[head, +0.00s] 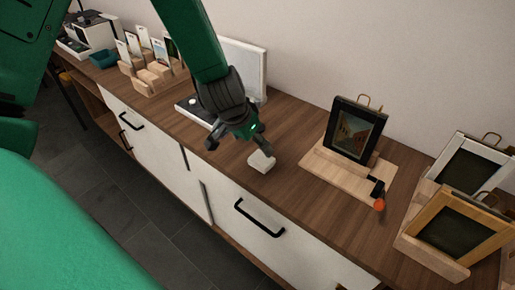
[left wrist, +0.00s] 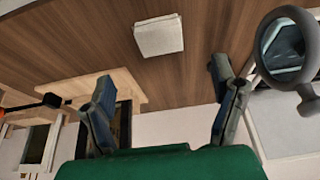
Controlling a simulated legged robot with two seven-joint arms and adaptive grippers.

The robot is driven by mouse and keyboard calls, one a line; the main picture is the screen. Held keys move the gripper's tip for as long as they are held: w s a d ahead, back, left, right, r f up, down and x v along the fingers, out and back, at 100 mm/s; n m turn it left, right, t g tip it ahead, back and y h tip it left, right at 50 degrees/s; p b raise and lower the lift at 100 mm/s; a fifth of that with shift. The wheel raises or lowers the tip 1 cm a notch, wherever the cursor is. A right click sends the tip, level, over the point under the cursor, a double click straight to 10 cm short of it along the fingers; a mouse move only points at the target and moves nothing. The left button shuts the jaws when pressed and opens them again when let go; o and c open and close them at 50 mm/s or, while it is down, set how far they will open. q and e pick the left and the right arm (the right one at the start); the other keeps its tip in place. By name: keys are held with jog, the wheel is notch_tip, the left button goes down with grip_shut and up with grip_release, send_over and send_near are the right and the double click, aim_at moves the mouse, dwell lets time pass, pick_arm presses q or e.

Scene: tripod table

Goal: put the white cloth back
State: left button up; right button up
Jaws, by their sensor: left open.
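The white cloth (head: 262,161) is a small folded block lying on the brown wooden top, near its front edge. It also shows in the left wrist view (left wrist: 159,36), flat on the wood and beyond the fingertips. My left gripper (head: 240,139) is just above and to the left of the cloth in the head view. Its two fingers are spread wide with nothing between them in the left wrist view (left wrist: 158,88). The cloth and the fingers look apart. My right gripper does not show.
A dark framed picture (head: 354,130) stands on a pale wooden board (head: 322,170), with an orange-ended tool (head: 379,204) beside it. More frames (head: 455,228) stand at the right. A white panel (head: 245,65) and a wooden rack (head: 153,77) are behind and left. Bare wood surrounds the cloth.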

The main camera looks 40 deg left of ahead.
pick_arm(q)
jog(key=s+d+f+g, duration=0.2)
jog(key=s+f, duration=0.6)
jog(key=s, duration=0.5)
jog(key=s+d+f+g, duration=0.2)
jog(key=s+f, duration=0.7)
jog(key=s, duration=0.4)
notch_tip(320, 180, down, 2)
jog(key=shift+w+f+b, duration=0.1)
jog(key=shift+b, duration=0.9)
